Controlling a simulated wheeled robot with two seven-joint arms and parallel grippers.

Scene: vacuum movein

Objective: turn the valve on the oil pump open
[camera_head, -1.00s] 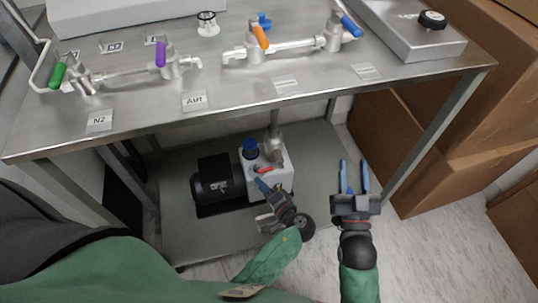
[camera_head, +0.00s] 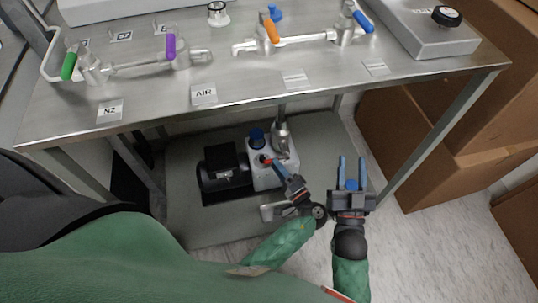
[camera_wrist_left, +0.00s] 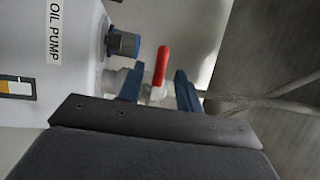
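The oil pump (camera_head: 264,176) is a white body with a black motor, on the lower shelf under the table. Its label and white side (camera_wrist_left: 55,80) show in the left wrist view. The valve's red handle (camera_wrist_left: 162,64) stands up between my left gripper's fingers, with a gap on each side. In the head view only a small red bit of the handle (camera_head: 265,159) shows. My left gripper (camera_head: 272,163) is open at the valve and also shows in the wrist view (camera_wrist_left: 158,84). My right gripper (camera_head: 352,162) is open and empty, to the right of the pump.
The metal table (camera_head: 150,98) above the pump carries valves with green, purple, orange and blue handles. Its right leg (camera_head: 430,140) stands beyond my right gripper. Cardboard boxes (camera_head: 425,165) are on the right. A grey hose or pipe (camera_wrist_left: 265,98) runs right of the valve.

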